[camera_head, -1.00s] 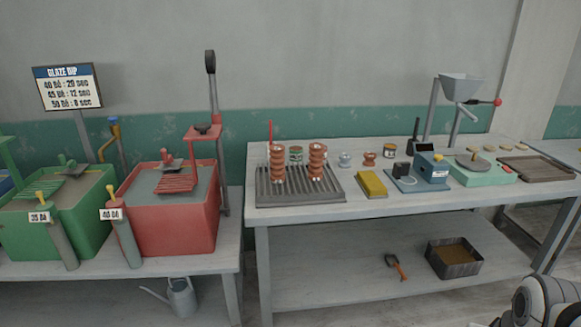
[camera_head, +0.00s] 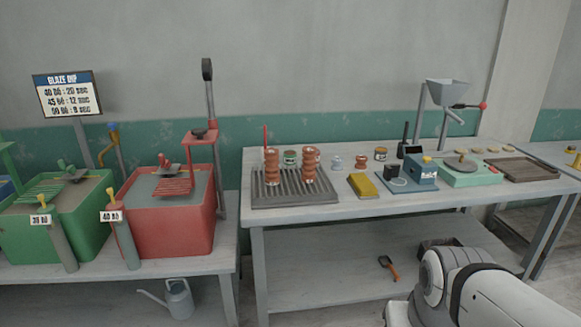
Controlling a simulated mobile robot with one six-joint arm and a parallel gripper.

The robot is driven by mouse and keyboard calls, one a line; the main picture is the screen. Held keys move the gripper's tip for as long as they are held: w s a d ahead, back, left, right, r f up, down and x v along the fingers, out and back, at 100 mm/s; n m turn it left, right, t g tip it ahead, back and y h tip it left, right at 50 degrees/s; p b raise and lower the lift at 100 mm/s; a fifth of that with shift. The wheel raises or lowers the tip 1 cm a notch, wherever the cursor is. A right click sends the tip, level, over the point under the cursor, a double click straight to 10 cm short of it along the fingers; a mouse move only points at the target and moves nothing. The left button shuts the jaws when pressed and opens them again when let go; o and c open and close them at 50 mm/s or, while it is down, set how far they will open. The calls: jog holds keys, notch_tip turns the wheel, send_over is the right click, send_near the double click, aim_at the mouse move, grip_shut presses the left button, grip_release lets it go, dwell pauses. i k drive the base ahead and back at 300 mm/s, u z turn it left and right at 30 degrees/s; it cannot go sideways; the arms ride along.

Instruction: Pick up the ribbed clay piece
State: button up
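Two upright ribbed orange-brown clay pieces stand on a dark slatted rack (camera_head: 262,201) on the grey workbench. The left ribbed clay piece (camera_head: 272,168) and the right ribbed clay piece (camera_head: 309,166) look alike and stand a short gap apart. I cannot tell which one the task names. My white arm shows at the bottom right, in front of the bench and well away from both pieces. My gripper is outside the picture.
A red tub (camera_head: 168,232) and a green tub (camera_head: 75,228) stand to the left. Right of the rack are a yellow block (camera_head: 362,186), a blue device (camera_head: 421,170) and a green scale (camera_head: 470,177). A thin red upright (camera_head: 265,138) rises behind the left piece.

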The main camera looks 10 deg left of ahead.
aim_at(271, 155)
jog(key=z, duration=0.05)
jog(key=i, duration=1.5)
jog(key=u, duration=0.05)
